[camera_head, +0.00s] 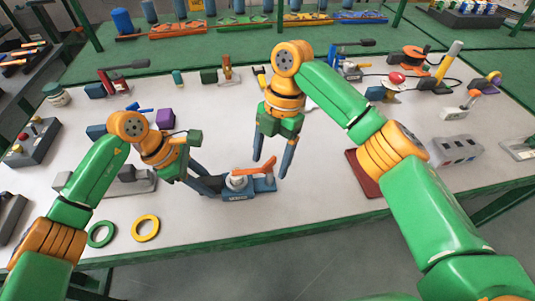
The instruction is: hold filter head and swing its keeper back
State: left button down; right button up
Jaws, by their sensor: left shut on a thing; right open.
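The filter head (236,183) is a pale round part on a blue block (240,196) near the front middle of the table. An orange lever, which looks like the keeper (255,171), extends from it to the right. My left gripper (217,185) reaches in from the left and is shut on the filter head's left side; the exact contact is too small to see. My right gripper (271,167) points down with its fingers apart. It is open and empty, with its tips around the keeper's right end in the picture; I cannot tell whether they touch it.
A green ring (101,242) and a yellow ring (146,236) lie at the front left. A dark red tray (362,174) is partly behind my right arm. A grey box (455,149) stands at the right. The table between the rings and my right arm is clear along the front.

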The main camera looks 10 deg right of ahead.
aim_at(271, 160)
notch_tip(271, 160, up, 7)
pick_arm(q)
jog(key=shift+c, duration=2.4)
grip_release()
jog(key=shift+r, duration=0.1)
jog(key=v, duration=1.2)
